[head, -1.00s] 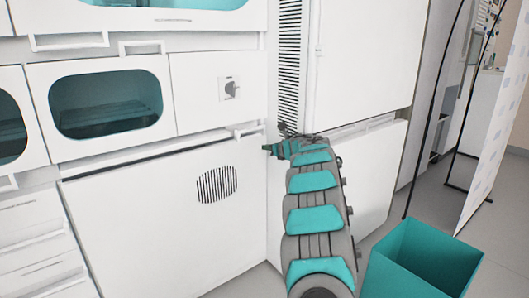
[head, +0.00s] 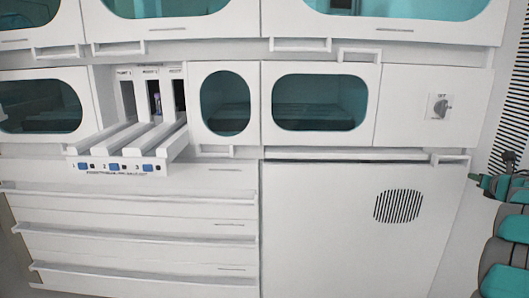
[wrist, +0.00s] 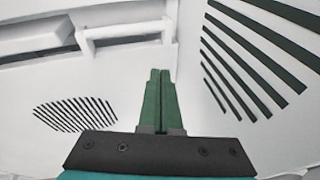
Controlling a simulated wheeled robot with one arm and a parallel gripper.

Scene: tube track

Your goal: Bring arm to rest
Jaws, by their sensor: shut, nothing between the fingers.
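My gripper (wrist: 159,75) shows in the wrist view with its two green fingers pressed together and nothing between them. It points toward the white cabinet front. In the head view my gripper (head: 474,178) is at the right edge, in front of the cabinet side near the round vent. The teal and grey links of my arm run down along the right edge and are partly cut off by the frame.
A white cabinet wall has a tube track unit (head: 122,150) with several numbered lanes and blue marks at left. Windowed compartments (head: 320,102) line the middle row. A knob panel (head: 439,107) is at right. A large white door (head: 330,215) with a round vent (head: 398,206) is below.

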